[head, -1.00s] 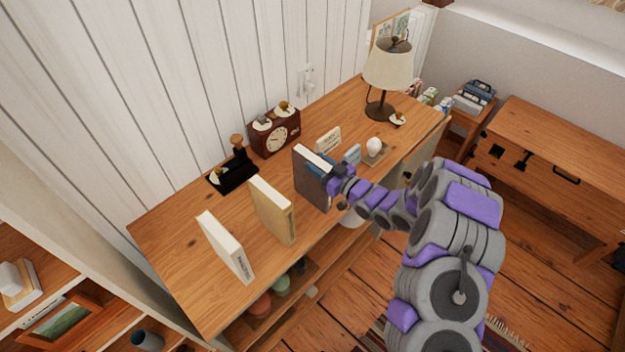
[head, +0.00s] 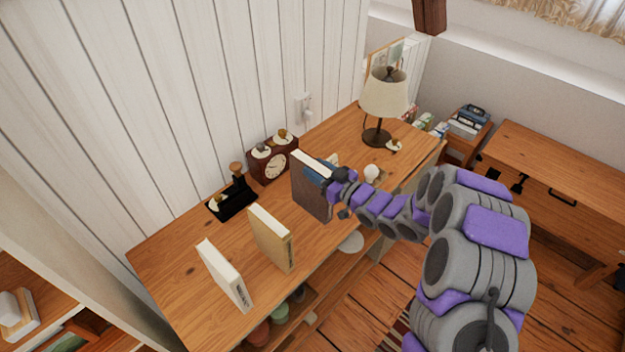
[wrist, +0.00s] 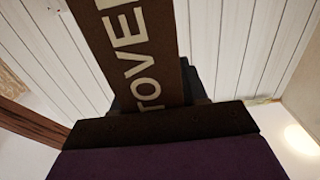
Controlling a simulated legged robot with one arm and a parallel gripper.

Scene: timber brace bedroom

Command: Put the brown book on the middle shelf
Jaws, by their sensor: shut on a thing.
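In the wrist view, the brown book's spine (wrist: 135,45) with pale lettering fills the top middle, between the dark jaws of my gripper (wrist: 160,110). I cannot tell whether the book's lower edge touches the desk. A wooden shelf (head: 325,290) shows below the desk top, holding several small pots. Much of the lower shelving is hidden.
On the wooden desk (head: 190,275) stand a cream book (head: 226,276), a tan book (head: 272,238), a clock (head: 273,160), a black stand (head: 232,198) and a lamp (head: 384,98). A bookcase (head: 30,290) is at the lower left.

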